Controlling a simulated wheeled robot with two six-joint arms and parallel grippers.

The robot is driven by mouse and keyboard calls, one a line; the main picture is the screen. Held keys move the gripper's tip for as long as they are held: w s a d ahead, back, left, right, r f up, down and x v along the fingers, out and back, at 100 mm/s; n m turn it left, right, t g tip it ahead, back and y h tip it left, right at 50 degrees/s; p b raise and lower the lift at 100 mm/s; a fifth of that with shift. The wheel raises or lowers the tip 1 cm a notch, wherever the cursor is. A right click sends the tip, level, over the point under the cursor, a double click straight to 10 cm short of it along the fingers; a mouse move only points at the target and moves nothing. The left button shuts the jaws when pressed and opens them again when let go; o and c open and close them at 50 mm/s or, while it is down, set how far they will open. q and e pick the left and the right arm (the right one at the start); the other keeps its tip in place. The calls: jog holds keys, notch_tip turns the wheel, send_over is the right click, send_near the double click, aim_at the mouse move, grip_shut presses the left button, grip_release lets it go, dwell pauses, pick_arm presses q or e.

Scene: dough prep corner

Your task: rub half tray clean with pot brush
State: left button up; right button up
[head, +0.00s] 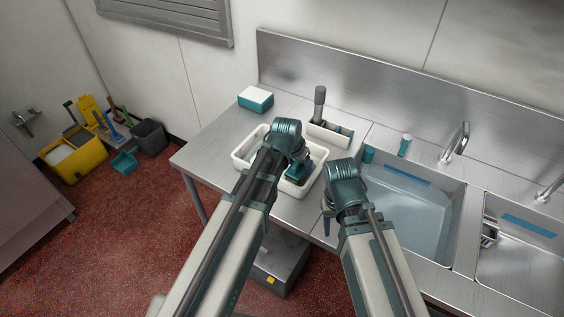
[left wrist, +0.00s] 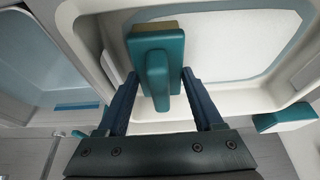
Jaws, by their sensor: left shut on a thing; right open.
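The half tray (head: 238,160) is a white, rimmed tray on the steel counter, left of the sinks. Its pale floor and rim also show in the left wrist view (left wrist: 230,45). My left gripper (head: 298,168) is over the right part of the tray. It is shut on the pot brush (left wrist: 155,75), a teal block with an upright grip and a tan edge. Whether the brush touches the tray floor I cannot tell. My right gripper (head: 327,215) is open and empty by the counter's front edge, between tray and sink; its fingers are partly hidden.
A white and teal box (head: 256,98) stands behind the tray. A white caddy (head: 328,135) with a grey-handled tool is at the back. Teal containers (head: 404,146) stand behind the water-filled sink (head: 410,210), near a tap (head: 457,143). Cleaning buckets (head: 75,155) are on the floor.

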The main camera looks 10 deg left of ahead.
pick_arm(q)
jog(key=shift+d, duration=0.2)
jog(key=shift+f, duration=0.1)
pick_arm(e)
jog(key=shift+f, duration=0.1)
pick_arm(q)
jog(key=shift+a, duration=0.1)
jog(key=shift+w+a, duration=0.25)
jog(key=shift+a, duration=0.5)
jog(key=shift+w+a, duration=0.3)
jog(key=shift+a, duration=0.5)
jog(key=shift+w+a, duration=0.25)
jog(key=shift+a, duration=0.5)
jog(key=shift+d, duration=0.1)
jog(key=shift+s+d, duration=0.25)
jog(key=shift+d, duration=0.3)
jog(key=shift+s+d, duration=0.2)
jog(key=shift+d, duration=0.35)
jog(key=shift+r, duration=0.25)
pick_arm(e)
jog(key=shift+r, duration=0.2)
